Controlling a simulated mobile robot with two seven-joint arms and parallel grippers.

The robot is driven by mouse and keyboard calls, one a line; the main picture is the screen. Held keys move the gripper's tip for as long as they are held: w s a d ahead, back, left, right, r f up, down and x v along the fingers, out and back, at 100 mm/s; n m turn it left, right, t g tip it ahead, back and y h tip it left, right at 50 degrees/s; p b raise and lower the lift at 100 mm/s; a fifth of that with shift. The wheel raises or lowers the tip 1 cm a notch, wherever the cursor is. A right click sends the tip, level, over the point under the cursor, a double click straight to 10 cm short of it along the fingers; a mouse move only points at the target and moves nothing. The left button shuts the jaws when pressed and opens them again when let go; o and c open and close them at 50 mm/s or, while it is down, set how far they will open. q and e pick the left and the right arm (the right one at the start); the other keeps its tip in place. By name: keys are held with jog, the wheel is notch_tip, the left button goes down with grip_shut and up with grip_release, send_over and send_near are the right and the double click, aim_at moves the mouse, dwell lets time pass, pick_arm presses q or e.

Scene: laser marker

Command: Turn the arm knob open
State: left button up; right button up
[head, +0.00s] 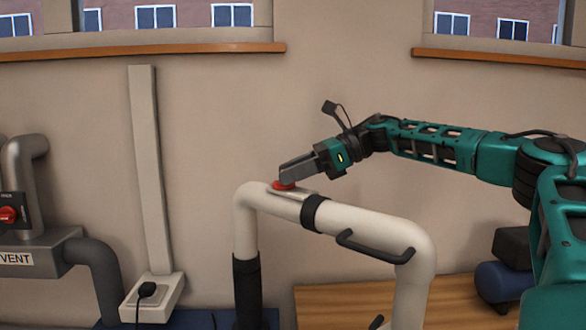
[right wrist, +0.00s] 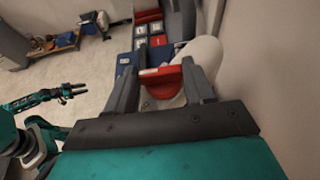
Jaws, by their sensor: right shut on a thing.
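The red arm knob (head: 284,185) sits on top of the white tubular arm (head: 350,222), near its left bend. My right gripper (head: 285,177) comes in from the right and is shut on the knob. The right wrist view shows the red knob (right wrist: 162,82) between the two grey fingers of my right gripper (right wrist: 160,88). The fingers hide part of the knob, and I cannot tell its exact angle. My left gripper (right wrist: 76,91) shows small at the left of the right wrist view, away from the arm, with its fingers apart.
The white arm has a black collar (head: 314,212) and a black handle (head: 374,247) close to my gripper. A grey vent box (head: 40,250) with a red rotary switch (head: 8,215) is at the left. The wall stands behind the arm.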

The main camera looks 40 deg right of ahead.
jog(key=shift+w+d+f+n+g+y, duration=0.1)
jog(key=shift+w+n+g+y, duration=0.1)
jog(key=shift+n+g+y, duration=0.65)
jog(key=shift+w+d+n+g+y, duration=0.15)
jog(key=shift+n+g+y, duration=0.2)
jog(key=shift+n+g, duration=1.2)
jog(key=shift+g, duration=0.1)
jog(key=o, duration=1)
jog(key=shift+o, duration=0.2)
jog(key=shift+s+a+m+t, duration=0.1)
jog(key=shift+s+m+t, duration=0.05)
jog(key=shift+m+t, duration=0.35)
